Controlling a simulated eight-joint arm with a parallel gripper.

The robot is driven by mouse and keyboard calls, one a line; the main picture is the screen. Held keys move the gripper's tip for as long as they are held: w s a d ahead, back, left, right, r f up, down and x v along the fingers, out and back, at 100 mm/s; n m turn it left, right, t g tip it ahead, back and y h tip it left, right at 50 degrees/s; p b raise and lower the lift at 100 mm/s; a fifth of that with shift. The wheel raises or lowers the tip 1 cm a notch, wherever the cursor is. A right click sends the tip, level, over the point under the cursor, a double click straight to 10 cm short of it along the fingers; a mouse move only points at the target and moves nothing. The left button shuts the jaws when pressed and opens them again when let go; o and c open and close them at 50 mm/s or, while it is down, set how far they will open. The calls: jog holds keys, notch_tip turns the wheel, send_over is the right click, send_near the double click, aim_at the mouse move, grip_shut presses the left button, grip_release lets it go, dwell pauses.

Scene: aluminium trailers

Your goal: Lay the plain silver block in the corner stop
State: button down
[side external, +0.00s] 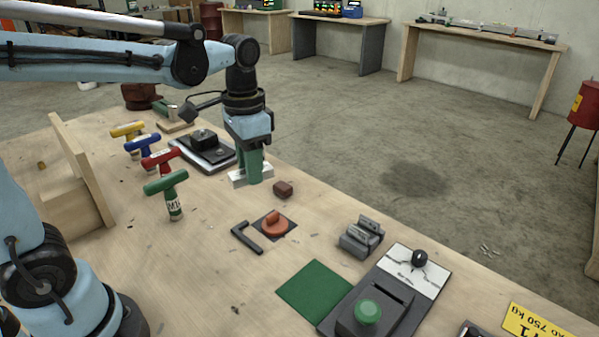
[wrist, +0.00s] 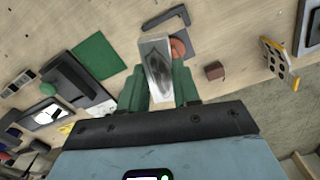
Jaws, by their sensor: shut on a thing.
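The plain silver block (wrist: 154,50) is between the green fingers of my gripper (wrist: 160,88) in the wrist view, with its long end sticking out ahead of them. In the side view my gripper (side external: 254,170) points down and is shut on the block (side external: 237,181), whose pale ends show on both sides of the fingers. It is at or close above the table; I cannot tell if it touches. The corner stop, a black L-shaped piece (side external: 246,238), lies empty on the table nearer the camera; it also shows in the wrist view (wrist: 168,17).
An orange-red knob on a dark square (side external: 273,223) sits beside the corner stop. A small brown block (side external: 283,189) lies close to my gripper. Coloured T-handles (side external: 165,183) stand left. A green mat (side external: 314,290) and a grey clamp-like piece (side external: 361,237) lie right.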

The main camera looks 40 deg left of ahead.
jog(key=shift+w+a+f+m, duration=0.1)
jog(key=shift+a+f+m, duration=0.1)
jog(key=shift+f+m, duration=2.3)
jog(key=shift+a+f+m, duration=0.25)
jog(key=shift+f+m, duration=2.2)
jog(key=shift+w+a+f+m, duration=0.1)
jog(key=shift+a+f+m, duration=0.1)
jog(key=shift+f+m, duration=2.3)
